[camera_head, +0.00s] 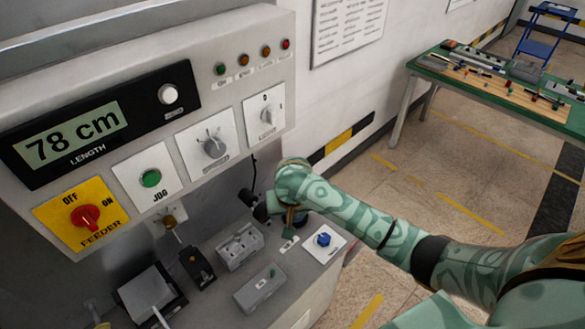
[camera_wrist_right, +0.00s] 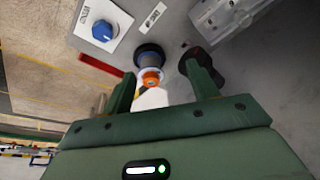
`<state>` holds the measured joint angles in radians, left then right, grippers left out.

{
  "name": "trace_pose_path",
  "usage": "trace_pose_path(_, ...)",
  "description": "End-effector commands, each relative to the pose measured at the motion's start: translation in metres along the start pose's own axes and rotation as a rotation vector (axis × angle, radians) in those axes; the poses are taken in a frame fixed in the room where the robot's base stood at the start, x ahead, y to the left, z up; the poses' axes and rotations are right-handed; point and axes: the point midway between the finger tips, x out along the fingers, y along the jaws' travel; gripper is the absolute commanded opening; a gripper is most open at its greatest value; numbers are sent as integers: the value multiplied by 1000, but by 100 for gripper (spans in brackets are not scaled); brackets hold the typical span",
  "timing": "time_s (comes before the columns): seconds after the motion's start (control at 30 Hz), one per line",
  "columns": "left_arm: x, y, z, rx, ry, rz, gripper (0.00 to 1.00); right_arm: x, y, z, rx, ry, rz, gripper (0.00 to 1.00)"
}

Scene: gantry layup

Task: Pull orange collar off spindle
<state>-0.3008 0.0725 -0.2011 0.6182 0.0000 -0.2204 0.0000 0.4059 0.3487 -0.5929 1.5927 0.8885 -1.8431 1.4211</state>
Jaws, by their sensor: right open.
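The orange collar (camera_wrist_right: 151,78) shows in the right wrist view, on a short spindle (camera_wrist_right: 150,56) with a dark ring at its base and a pale section. My right gripper (camera_wrist_right: 160,74) is open, with one green finger on each side of the collar. The collar looks nearer the left finger, and a gap to the right finger shows. I cannot tell whether a finger touches it. In the head view my right gripper (camera_head: 262,206) is at the right part of the machine's ledge, and the collar cannot be made out there. My left gripper is not in view.
A blue knob (camera_head: 323,239) on a white plate stands beside the gripper, also in the wrist view (camera_wrist_right: 102,31). Grey blocks (camera_head: 240,246) sit on the ledge to the left. The control panel (camera_head: 150,130) overhangs behind. A green workbench (camera_head: 490,80) stands at the far right.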

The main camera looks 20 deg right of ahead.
Motion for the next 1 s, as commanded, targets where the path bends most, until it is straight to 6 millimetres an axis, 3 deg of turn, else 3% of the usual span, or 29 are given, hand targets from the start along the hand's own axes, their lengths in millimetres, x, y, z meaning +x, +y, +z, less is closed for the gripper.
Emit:
trace_pose_path(0.03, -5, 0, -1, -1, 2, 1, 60, -18, 2, -26, 69, 2, 27, 59)
trace_pose_path(0.13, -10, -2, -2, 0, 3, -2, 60, -43, 10, -58, 220, -10, 84, 59)
trace_pose_path(0.23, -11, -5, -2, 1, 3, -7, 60, -57, 16, -74, 309, -13, 117, 59)
trace_pose_path(0.37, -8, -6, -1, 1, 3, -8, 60, -57, 19, -80, 349, -15, 131, 59)
trace_pose_path(0.57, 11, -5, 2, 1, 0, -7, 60, -23, 23, -77, 350, -16, 132, 59)
trace_pose_path(1.0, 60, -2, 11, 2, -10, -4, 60, 76, 35, -73, 348, -15, 130, 59)
